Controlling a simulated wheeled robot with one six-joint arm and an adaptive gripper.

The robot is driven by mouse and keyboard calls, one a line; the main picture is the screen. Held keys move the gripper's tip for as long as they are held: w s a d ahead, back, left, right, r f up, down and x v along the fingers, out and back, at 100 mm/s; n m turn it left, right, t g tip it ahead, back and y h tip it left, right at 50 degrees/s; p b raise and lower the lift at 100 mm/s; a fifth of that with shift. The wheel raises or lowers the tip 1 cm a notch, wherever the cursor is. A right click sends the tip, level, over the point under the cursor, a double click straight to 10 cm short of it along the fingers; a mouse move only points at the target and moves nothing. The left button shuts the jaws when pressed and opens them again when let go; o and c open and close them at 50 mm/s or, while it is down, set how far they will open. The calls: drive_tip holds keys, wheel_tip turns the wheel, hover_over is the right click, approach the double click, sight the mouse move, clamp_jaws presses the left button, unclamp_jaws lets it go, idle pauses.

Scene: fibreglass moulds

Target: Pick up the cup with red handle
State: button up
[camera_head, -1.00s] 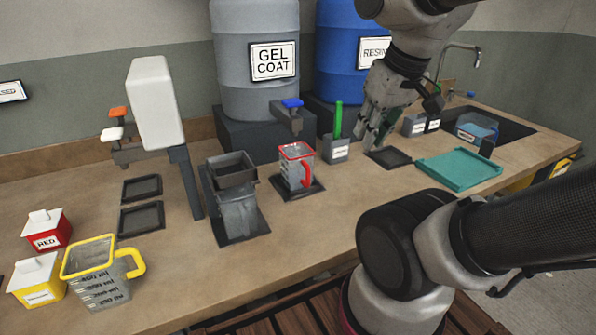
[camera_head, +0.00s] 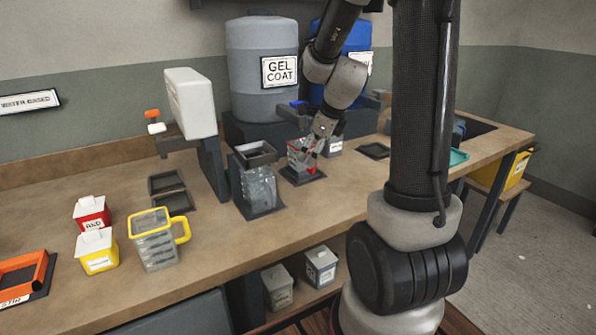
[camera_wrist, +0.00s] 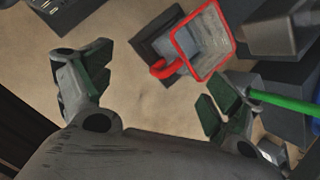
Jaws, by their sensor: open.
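My gripper (camera_head: 313,146) is open and empty. In the wrist view its fingers (camera_wrist: 150,98) are spread wide, with the cup ahead of them and apart, nearer the right finger.
A green stick (camera_wrist: 285,103) lies close to the right finger in the wrist view. A yellow-handled cup (camera_head: 153,240) stands farther left. Grey gel coat (camera_head: 262,45) and blue resin drums (camera_head: 338,40) stand behind.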

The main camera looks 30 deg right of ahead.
sight(305, 161)
drive_tip(key=m, duration=0.2)
drive_tip(key=w+r+m, duration=0.1)
drive_tip(key=m, duration=0.2)
drive_tip(key=w+m+t, duration=0.1)
drive_tip(key=m, duration=0.1)
drive_tip(key=shift+d+r+h, duration=0.2)
drive_tip(key=shift+d+h, duration=0.1)
drive_tip(key=shift+m, duration=0.3)
drive_tip(key=x, duration=0.7)
drive_tip(key=shift+w+d+f, duration=0.15)
drive_tip(key=shift+w, duration=0.25)
drive_tip(key=c, duration=1.3)
